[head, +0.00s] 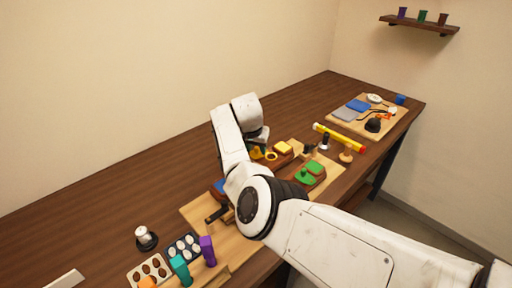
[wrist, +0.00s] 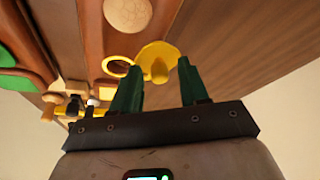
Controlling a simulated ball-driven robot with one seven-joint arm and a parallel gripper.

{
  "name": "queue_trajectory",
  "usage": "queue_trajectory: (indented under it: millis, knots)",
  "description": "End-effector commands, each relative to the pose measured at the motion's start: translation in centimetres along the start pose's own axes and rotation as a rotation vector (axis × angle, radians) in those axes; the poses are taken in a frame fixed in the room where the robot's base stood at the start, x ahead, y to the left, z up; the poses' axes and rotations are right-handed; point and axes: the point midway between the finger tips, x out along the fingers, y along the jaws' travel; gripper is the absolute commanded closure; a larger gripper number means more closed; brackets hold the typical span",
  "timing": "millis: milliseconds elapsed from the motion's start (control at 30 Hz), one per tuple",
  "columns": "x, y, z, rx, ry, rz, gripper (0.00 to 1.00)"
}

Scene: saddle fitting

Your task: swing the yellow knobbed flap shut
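The yellow knobbed flap (wrist: 160,50) shows in the wrist view, its rounded knob facing the camera. A yellow ring (wrist: 118,67) is just left of it, beside a brown wooden body (wrist: 92,45). My gripper (wrist: 157,72) is open, with its two dark green fingers apart and the knob in line with the gap between them. I cannot tell whether the fingers touch the knob. In the head view, the flap (head: 256,154) is partly hidden under my gripper, and the ring (head: 271,156) shows beside it on the brown block.
The table (head: 180,160) behind my arm is clear.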

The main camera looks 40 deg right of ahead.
Motion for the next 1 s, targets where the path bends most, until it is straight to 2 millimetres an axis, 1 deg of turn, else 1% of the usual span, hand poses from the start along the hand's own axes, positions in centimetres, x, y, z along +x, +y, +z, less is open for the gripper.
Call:
queue_trajectory:
  millis: [33,67,433,767,1000]
  knots:
    - [-0.01,0.0,-0.01,0.0,0.0,0.0,0.61]
    - [-0.02,0.0,-0.01,0.0,0.0,0.0,0.64]
    - [-0.03,-0.01,-0.01,0.0,0.0,0.0,0.99]
    - [-0.16,0.04,-0.02,-0.014,0.0,-0.006,1.0]
    - [-0.53,0.42,0.06,-0.103,0.0,-0.043,1.0]
